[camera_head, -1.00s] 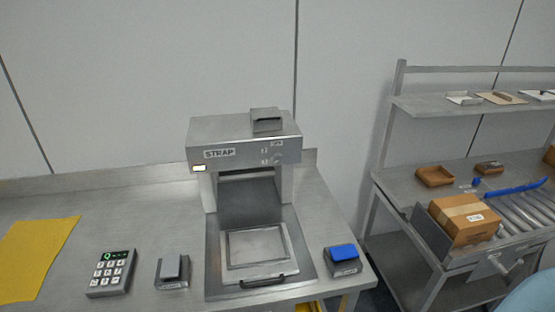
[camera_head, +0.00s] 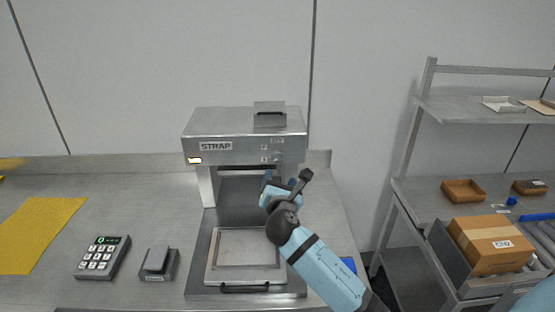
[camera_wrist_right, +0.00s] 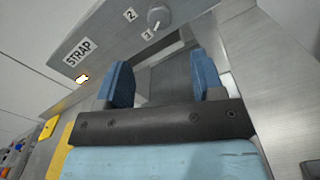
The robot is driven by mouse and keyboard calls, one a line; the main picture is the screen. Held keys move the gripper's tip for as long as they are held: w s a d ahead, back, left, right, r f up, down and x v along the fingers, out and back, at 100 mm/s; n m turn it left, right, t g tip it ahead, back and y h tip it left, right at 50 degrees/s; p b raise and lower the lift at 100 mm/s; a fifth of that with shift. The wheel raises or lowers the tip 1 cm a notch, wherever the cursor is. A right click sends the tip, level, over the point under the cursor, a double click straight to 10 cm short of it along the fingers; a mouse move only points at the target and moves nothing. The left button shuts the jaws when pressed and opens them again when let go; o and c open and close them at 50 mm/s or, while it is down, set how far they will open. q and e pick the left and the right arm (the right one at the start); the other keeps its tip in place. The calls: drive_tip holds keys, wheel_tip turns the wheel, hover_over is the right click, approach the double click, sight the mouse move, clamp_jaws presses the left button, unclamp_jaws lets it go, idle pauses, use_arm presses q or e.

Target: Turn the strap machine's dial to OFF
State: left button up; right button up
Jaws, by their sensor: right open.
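The grey strap machine (camera_head: 245,121) stands on the steel bench, with a STRAP label and a small lit indicator on its front. Its round dial (camera_wrist_right: 157,16) shows in the right wrist view on the front panel, near the marks 1 and 2. I cannot read its setting clearly. My right gripper (camera_head: 283,184) is in front of the machine opening, just below the panel. In the right wrist view its two blue fingers (camera_wrist_right: 163,80) are apart and empty, with the dial beyond and above them, not touched. My left gripper is out of view.
A keypad (camera_head: 102,258), a small grey device (camera_head: 158,263) and a yellow sheet (camera_head: 38,234) lie on the bench at left. A blue-topped device (camera_head: 348,264) is partly hidden by my right arm. A shelf rack with a cardboard box (camera_head: 490,246) stands at right.

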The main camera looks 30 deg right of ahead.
sight(277, 160)
drive_tip(key=p+x, duration=0.1)
drive_tip(key=x, duration=0.9)
drive_tip(key=shift+w, duration=0.1)
drive_tip(key=shift+w+d, duration=0.3)
drive_tip(key=shift+w, duration=0.3)
drive_tip(key=shift+c, duration=0.4)
drive_tip(key=c, duration=0.8)
drive_tip(key=shift+c, duration=0.2)
